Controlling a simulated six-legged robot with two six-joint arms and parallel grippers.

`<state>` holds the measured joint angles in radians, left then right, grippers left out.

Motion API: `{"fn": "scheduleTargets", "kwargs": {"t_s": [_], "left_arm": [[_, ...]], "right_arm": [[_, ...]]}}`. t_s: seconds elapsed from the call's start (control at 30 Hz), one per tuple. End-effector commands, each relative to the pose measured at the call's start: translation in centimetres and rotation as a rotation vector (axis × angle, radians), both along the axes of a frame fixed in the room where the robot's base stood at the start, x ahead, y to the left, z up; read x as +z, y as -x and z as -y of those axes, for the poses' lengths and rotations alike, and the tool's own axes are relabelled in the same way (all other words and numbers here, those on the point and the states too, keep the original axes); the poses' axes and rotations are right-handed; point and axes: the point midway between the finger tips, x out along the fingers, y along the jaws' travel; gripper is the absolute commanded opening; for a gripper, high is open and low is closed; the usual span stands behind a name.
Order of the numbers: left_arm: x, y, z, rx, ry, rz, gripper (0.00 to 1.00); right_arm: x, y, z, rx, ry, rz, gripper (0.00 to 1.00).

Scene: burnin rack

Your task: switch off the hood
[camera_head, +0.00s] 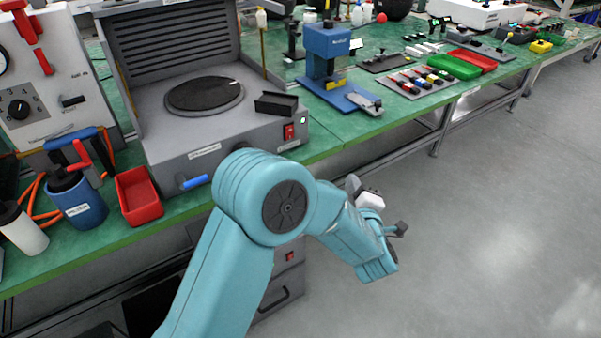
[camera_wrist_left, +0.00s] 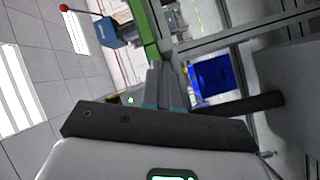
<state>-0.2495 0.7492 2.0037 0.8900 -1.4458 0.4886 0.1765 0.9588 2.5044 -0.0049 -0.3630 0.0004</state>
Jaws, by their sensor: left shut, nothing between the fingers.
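The hood (camera_head: 225,140) is a grey box unit with a slatted back panel and a dark round plate on top, at the left of the bench. A red rocker switch (camera_head: 289,132) sits on its front face at the right end, with a small green lamp lit above it. My left gripper (camera_head: 400,230) is shut and empty, out over the floor, to the right of and lower than the switch. In the left wrist view its closed fingers (camera_wrist_left: 167,85) point toward a green bench edge; I cannot make out the switch there. My right gripper is not in view.
A red bin (camera_head: 138,195) and a blue jar (camera_head: 77,200) stand left of the hood. A blue press (camera_head: 328,50) stands to its right. Red and green trays lie farther along the green bench (camera_head: 320,135). The floor at right is clear.

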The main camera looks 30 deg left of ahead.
Motion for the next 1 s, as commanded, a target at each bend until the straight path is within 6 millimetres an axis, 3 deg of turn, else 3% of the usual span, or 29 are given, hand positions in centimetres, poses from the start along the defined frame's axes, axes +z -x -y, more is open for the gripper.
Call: {"fn": "scheduleTargets", "kwargs": {"t_s": [0.03,0.1,0.2,0.37,0.73,1.0], "left_arm": [[0.5,0.5,-0.2,0.112,0.034,0.144,0.00],[3.0,2.2,-0.7,0.262,0.080,0.304,0.00],[5.2,4.5,-1.0,0.413,0.124,0.450,0.00],[6.7,6.3,-1.0,0.510,0.148,0.533,0.00],[7.0,6.2,-1.5,0.514,0.146,0.532,0.00],[7.5,4.6,-5.8,0.518,0.145,0.533,0.00]], "right_arm": [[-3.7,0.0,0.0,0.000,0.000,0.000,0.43],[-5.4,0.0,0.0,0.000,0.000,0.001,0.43],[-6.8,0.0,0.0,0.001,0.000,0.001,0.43],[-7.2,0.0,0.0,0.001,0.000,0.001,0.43],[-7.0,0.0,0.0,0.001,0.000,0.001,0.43],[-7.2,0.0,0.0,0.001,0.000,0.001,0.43]]}}
